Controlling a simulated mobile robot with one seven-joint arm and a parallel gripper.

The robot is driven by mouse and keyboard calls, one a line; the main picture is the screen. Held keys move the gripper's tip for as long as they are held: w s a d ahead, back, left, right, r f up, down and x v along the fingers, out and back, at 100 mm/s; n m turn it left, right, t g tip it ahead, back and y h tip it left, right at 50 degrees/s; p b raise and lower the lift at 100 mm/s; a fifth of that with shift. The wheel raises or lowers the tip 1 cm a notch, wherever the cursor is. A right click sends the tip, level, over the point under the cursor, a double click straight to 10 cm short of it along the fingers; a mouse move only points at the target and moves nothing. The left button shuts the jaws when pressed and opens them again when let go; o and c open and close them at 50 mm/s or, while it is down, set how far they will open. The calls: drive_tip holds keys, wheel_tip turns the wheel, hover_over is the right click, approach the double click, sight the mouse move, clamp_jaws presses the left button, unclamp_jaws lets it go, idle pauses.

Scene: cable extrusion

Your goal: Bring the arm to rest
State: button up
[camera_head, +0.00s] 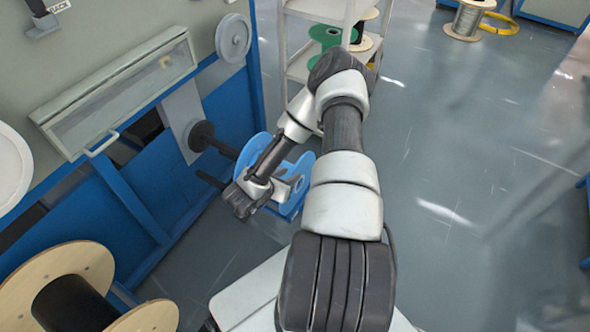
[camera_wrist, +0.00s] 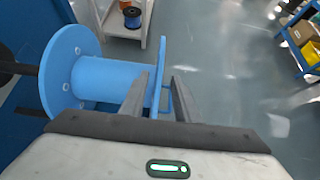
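A light blue spool (camera_head: 253,150) stands at the black shaft (camera_head: 222,148) on the machine's side. The spool fills the left of the wrist view (camera_wrist: 98,78), with the dark shaft (camera_wrist: 18,68) meeting its left flange. My gripper (camera_wrist: 159,92) is open, with its two dark fingers apart. The spool's right flange shows between the fingers, with visible gaps on both sides. In the head view my arm reaches forward and bends back left, and my gripper (camera_head: 285,187) is at the spool, partly covering it. How far the shaft passes into the spool is hidden.
The machine (camera_head: 130,205) with its blue frame stands close on the left. A wooden-flanged reel (camera_head: 62,272) is at the lower left. A pale shelf cart (camera_head: 300,66) with a green spool (camera_head: 326,36) is behind my arm.

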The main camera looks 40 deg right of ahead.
drive_tip(key=p+v, duration=0.1)
drive_tip(key=v, duration=0.9)
drive_tip(key=shift+p, duration=0.4)
drive_tip(key=shift+w+r, duration=0.1)
